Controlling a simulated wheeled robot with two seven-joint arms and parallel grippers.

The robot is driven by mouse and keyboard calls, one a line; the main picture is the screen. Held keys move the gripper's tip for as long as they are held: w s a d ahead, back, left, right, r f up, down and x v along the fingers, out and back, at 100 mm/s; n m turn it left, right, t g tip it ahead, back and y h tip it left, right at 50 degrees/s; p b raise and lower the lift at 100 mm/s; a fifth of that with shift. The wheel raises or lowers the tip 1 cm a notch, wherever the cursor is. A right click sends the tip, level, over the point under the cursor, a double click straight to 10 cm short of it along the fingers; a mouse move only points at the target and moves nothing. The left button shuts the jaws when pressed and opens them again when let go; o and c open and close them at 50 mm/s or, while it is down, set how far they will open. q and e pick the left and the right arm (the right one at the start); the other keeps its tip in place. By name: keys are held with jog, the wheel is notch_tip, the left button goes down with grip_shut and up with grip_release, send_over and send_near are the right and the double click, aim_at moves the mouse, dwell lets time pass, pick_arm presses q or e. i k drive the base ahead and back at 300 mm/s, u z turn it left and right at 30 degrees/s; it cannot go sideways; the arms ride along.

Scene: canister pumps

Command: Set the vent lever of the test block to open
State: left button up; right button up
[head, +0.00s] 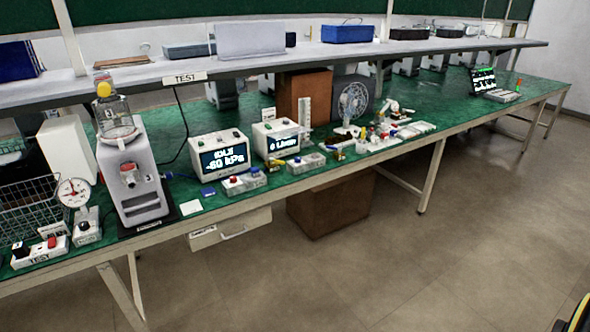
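A small white block marked TEST (40,255) sits at the left front edge of the green bench. It carries a black knob (20,249) and a small red part (52,241). Which of these is the vent lever, and its position, is too small to tell. A round dial gauge (73,192) on a grey base stands just right of the block. Neither of my grippers is in view.
A grey canister pump (132,170) with a clear jar (112,118) stands right of the gauge. A wire basket (28,208) is behind the block. Two display boxes (221,155) (276,138) and small valve blocks (243,183) line the bench. The floor in front is clear.

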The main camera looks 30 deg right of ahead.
aim_at(272, 160)
jog(key=z, duration=0.75)
jog(key=i, duration=0.6)
jog(key=z, duration=0.9)
jog(key=i, duration=1.2)
jog(key=u, duration=0.8)
jog(key=i, duration=0.9)
jog(key=u, duration=0.8)
